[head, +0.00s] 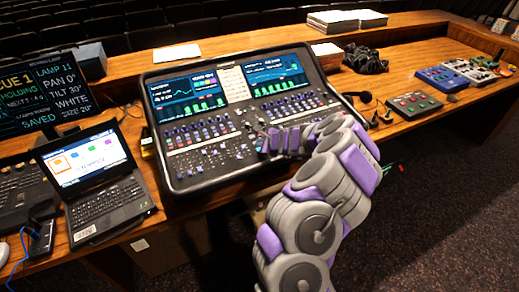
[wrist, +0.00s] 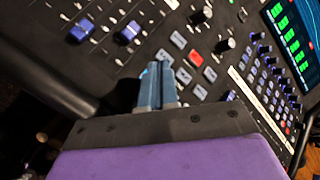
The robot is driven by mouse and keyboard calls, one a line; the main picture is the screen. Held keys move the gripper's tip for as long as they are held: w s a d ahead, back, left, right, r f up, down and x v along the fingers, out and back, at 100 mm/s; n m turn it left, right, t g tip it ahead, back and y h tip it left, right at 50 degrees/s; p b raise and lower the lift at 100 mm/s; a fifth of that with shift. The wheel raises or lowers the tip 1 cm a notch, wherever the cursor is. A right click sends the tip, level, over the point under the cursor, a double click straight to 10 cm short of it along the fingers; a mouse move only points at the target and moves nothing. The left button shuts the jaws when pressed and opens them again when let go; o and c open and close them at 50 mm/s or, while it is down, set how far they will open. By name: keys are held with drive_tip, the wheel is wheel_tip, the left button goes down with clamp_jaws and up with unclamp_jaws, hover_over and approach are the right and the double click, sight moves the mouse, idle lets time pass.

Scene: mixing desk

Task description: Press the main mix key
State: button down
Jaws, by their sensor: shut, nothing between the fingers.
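The mixing desk (head: 205,172) stands on the wooden table, with two lit screens at its back and rows of faders and keys in front. My gripper (head: 266,142) reaches over its lower right part from the right. In the wrist view my gripper (wrist: 157,84) is shut and empty, its blue-grey fingers close together, low over the panel. Red and white keys (wrist: 195,58) lie just right of and beyond the fingertips. A small cyan glow shows beside the fingertips, partly hidden by them. No label is readable, so I cannot tell which key is the main mix key.
A laptop (head: 95,185) and a dark cue monitor (head: 45,95) stand left of the desk. Knobs (wrist: 197,18) and faders (wrist: 130,31) surround the fingertips.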

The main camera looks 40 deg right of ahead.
drive_tip(key=r+p, duration=0.2)
drive_tip(key=r, duration=0.1)
drive_tip(key=r+p, duration=0.2)
drive_tip(key=shift+s, duration=0.25)
drive_tip(key=shift+f, duration=0.1)
idle(0.5)
